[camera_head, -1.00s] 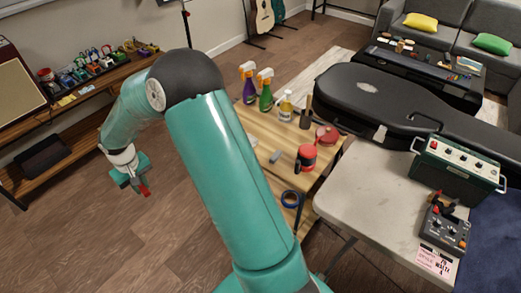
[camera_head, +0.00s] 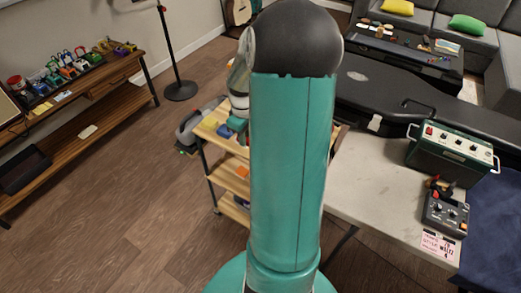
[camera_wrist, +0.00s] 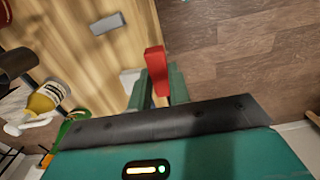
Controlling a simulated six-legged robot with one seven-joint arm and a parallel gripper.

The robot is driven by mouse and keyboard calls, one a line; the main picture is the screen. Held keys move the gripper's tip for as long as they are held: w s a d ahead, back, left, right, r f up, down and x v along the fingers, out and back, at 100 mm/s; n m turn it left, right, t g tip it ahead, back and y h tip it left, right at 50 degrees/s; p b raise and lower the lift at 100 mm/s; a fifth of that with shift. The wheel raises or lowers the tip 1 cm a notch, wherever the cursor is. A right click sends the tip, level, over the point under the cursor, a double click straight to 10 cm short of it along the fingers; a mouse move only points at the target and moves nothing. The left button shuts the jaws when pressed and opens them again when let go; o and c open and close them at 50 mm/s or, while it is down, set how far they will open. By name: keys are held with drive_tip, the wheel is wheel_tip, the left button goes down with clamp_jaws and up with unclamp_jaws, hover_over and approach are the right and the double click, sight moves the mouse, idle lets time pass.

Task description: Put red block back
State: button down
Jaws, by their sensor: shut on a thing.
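The red block (camera_wrist: 155,68) is held between the two teal fingers of my gripper (camera_wrist: 158,90) in the wrist view and sticks out past the fingertips. It is held near the edge of a light wooden top (camera_wrist: 85,40), with floor on the other side. In the head view my gripper (camera_head: 237,124) is partly hidden behind my arm, over the left part of the wooden cart (camera_head: 211,125). The block cannot be made out clearly there.
In the wrist view a grey block (camera_wrist: 107,24) lies on the wood, and a yellow spray bottle (camera_wrist: 45,98) stands at the left. In the head view a wooden shelf (camera_head: 100,75) with several small items is at left. A grey-white table (camera_head: 370,190) is at right.

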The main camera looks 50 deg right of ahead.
drive_tip(key=s+d+r, duration=0.1)
drive_tip(key=s+d, duration=0.2)
drive_tip(key=s, duration=0.4)
drive_tip(key=s+d+r, duration=0.1)
drive_tip(key=s+d, duration=0.3)
drive_tip(key=s, duration=0.3)
drive_tip(key=w+f, duration=0.2)
drive_tip(key=w, duration=0.2)
drive_tip(key=w+f, duration=0.3)
drive_tip(key=w, duration=0.1)
drive_tip(key=w+d+f, duration=0.1)
drive_tip(key=w+f, duration=0.2)
drive_tip(key=w, duration=0.1)
drive_tip(key=shift+w+f, duration=0.25)
drive_tip(key=shift+w, duration=0.1)
drive_tip(key=shift+w+d+f, duration=0.1)
drive_tip(key=shift+w+f, duration=0.3)
drive_tip(key=shift+f, duration=0.05)
drive_tip(key=shift+w+f, duration=0.15)
drive_tip(key=shift+f, duration=1.5)
drive_tip(key=shift+f, duration=0.1)
drive_tip(key=c, duration=1.3)
unclamp_jaws()
